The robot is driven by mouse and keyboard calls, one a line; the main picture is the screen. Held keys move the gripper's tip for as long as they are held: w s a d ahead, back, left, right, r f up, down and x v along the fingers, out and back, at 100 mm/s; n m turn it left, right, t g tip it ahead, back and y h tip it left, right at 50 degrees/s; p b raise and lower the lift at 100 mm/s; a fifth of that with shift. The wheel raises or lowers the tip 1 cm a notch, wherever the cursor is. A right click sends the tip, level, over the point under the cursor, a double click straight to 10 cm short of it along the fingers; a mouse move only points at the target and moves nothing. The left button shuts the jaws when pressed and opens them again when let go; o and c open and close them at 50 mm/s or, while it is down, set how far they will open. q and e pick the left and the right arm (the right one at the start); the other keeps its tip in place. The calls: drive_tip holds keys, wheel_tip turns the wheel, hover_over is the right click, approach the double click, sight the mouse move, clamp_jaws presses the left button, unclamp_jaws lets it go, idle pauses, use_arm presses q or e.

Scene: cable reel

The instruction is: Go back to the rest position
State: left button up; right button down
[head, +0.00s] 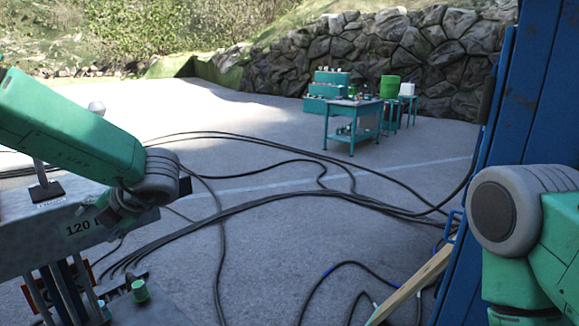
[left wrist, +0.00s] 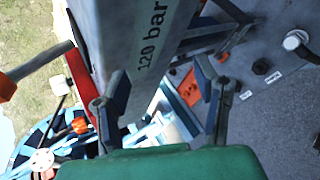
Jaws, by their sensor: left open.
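My left arm enters the head view from the left, and its gripper (head: 118,212) is partly hidden beside a grey machine body marked "120 bar" (head: 45,238). In the left wrist view my left gripper (left wrist: 162,76) has its two fingers spread apart with nothing held between them. The grey body (left wrist: 120,30) is beyond the fingers; I cannot tell whether they touch it. My right arm (head: 520,240) is at the right edge of the head view, and its gripper is out of sight.
Black cables (head: 280,200) run across the asphalt. A blue post (head: 520,120) and a wooden plank (head: 415,285) are at right. A teal table (head: 352,108) stands far back before a stone wall. A red lever (left wrist: 35,62) and blue spoked wheel (left wrist: 42,158) are near the left gripper.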

use_arm(q)
drive_tip(key=s+d+f+m+t+h+b, duration=0.1)
drive_tip(key=d+f+m+t+b, duration=0.15)
drive_tip(key=f+m, duration=0.65)
drive_tip(key=s+d+f+m+t+h+b, duration=0.15)
drive_tip(key=d+f+m, duration=0.35)
drive_tip(key=f, duration=0.6)
drive_tip(key=s+d+f+m+h+b, duration=0.2)
drive_tip(key=s+d+f+m+h, duration=0.15)
drive_tip(key=s+f+m, duration=1)
drive_tip(key=s+f+m+g+h+b, duration=0.1)
drive_tip(key=s+f+m+g, duration=0.1)
drive_tip(key=s, duration=0.4)
drive_tip(key=s+d+f+m+g+h, duration=0.1)
drive_tip(key=s+f+m+g, duration=0.1)
drive_tip(key=s+f, duration=0.3)
drive_tip(key=s+f+m+g+h+b, duration=0.1)
drive_tip(key=s+f+m+g+h, duration=0.1)
drive_tip(key=s, duration=0.7)
drive_tip(key=shift+d+f+m+g+b, duration=0.25)
drive_tip(key=shift+f+m, duration=0.55)
drive_tip(key=shift+m, duration=0.45)
use_arm(e)
wheel_tip(320, 180, down, 10)
drive_tip(key=d, duration=0.2)
drive_tip(key=shift+d+f, duration=0.2)
drive_tip(key=shift+d, duration=0.05)
